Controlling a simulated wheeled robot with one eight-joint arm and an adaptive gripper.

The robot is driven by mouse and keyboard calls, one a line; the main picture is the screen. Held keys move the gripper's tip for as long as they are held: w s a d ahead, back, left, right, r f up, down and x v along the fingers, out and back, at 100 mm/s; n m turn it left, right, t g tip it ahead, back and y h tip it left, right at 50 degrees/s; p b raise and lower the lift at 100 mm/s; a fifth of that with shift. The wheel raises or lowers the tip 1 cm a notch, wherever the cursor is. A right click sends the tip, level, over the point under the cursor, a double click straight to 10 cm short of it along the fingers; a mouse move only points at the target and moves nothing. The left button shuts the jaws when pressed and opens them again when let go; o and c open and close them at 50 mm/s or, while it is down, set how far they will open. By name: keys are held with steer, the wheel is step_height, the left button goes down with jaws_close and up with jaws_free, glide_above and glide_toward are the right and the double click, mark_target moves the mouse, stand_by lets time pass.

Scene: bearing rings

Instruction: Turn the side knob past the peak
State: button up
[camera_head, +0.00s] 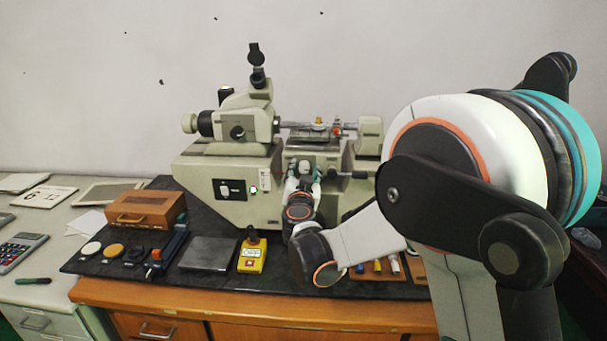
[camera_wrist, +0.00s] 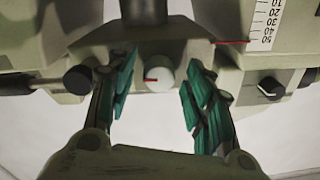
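A pale round knob (camera_wrist: 160,84) with a red line on its face shows in the wrist view, on the grey-green body of the measuring machine (camera_head: 222,170). My gripper (camera_wrist: 158,98) is open, with one teal finger to the left of the knob and one to the right. Gaps show between both fingers and the knob, and nothing is held. In the head view my gripper (camera_head: 303,170) is at the front of the machine, and its wrist hides the knob there. A white scale (camera_wrist: 262,22) with numbers and a red pointer line (camera_wrist: 231,42) is at the upper right in the wrist view.
A black ball-ended lever (camera_wrist: 77,79) is left of my fingers, and a black knob (camera_wrist: 270,88) is to the right. On the bench are a wooden box (camera_head: 146,208), a grey plate (camera_head: 208,254) and a yellow control box (camera_head: 252,256). A calculator (camera_head: 22,250) lies far left.

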steer(key=s, duration=1.2)
